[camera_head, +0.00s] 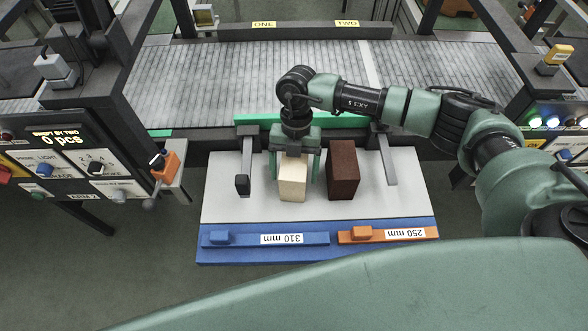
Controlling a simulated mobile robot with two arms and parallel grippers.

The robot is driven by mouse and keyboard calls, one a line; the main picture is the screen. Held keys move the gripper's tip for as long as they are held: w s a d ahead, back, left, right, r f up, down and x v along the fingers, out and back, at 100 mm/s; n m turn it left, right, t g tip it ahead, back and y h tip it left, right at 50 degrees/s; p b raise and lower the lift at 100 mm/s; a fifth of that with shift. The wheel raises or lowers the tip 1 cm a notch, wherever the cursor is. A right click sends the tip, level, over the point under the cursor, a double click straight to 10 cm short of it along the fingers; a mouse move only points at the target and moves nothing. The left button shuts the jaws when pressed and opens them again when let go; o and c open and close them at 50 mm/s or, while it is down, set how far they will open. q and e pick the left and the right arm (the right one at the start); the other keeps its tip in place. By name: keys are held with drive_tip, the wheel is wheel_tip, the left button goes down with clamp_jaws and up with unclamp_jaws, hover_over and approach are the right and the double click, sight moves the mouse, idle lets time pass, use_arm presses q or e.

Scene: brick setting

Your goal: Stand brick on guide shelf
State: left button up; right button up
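A cream brick (292,184) stands upright on the pale grey shelf board (225,203). A dark red-brown brick (343,172) stands upright just to its right, with a narrow gap between. My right gripper (295,170) reaches in from the right and points down over the cream brick. Its green fingers are on the left and right sides of this brick. I cannot tell whether they touch it. My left gripper is not in view.
A grey rail with a dark block (243,184) lies left of the bricks, another grey rail (388,162) right. The blue front edge (300,252) bears a blue "310 mm" bar (250,240) and an orange "250 mm" bar (350,240). A conveyor (200,85) runs behind.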

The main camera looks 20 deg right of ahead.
drive_tip(key=shift+r, duration=0.3)
drive_tip(key=shift+w+r, duration=0.2)
drive_tip(key=shift+r, duration=0.05)
drive_tip(key=b+v, duration=0.3)
drive_tip(key=v, duration=0.7)
drive_tip(key=shift+r, duration=0.25)
drive_tip(key=shift+w+d+r, duration=0.1)
drive_tip(key=shift+r, duration=0.3)
drive_tip(key=shift+f, duration=0.1)
